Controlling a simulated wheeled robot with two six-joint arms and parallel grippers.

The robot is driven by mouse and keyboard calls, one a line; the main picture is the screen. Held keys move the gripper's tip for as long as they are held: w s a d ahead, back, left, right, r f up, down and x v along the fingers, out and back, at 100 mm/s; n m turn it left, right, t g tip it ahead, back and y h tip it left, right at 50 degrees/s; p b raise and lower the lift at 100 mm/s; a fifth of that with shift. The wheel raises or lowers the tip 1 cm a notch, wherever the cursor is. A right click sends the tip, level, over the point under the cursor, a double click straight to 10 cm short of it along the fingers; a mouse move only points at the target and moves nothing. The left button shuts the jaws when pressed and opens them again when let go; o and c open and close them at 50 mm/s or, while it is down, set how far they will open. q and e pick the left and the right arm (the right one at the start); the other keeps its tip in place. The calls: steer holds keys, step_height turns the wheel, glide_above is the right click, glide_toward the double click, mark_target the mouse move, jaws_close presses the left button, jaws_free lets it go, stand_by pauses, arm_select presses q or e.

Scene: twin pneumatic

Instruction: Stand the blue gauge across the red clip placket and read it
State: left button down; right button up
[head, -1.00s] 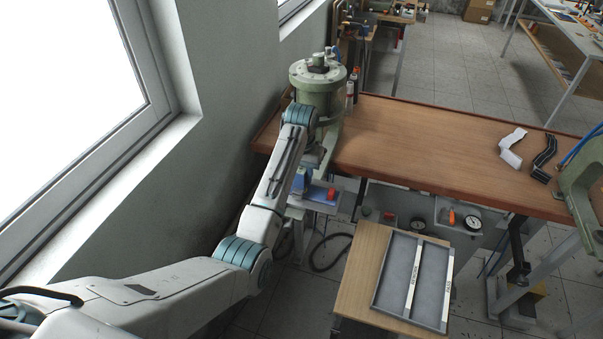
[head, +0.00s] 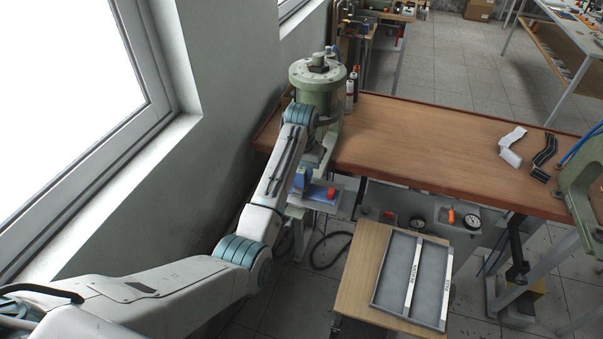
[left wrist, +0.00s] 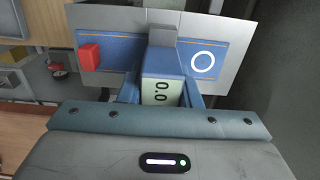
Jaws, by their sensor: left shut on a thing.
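The blue gauge (left wrist: 162,68) is held between the fingers of my left gripper (left wrist: 160,92); its display (left wrist: 161,93) reads 0.0, seen sideways. A grey block (left wrist: 163,35) shows at its far end. A red block (left wrist: 90,57) sits on a blue pad (left wrist: 120,50), left of the gauge in the left wrist view, and a white ring mark (left wrist: 203,62) is on the right. The red block also shows in the head view (head: 331,193), beside my left gripper (head: 302,180). I cannot tell whether the gauge touches the pad. I cannot identify a red clip placket. My right gripper is out of view.
A green press (head: 318,92) stands close behind my left arm on the wooden bench (head: 430,140). White (head: 511,150) and black (head: 544,157) strips lie on its right side. A divided grey tray (head: 397,280) rests on a low table. A wall is at left.

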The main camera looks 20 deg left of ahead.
arm_select(q)
steer(key=shift+f, duration=0.45)
stand_by(0.4)
steer(key=c, duration=1.1)
jaws_free()
steer(key=shift+o, duration=0.7)
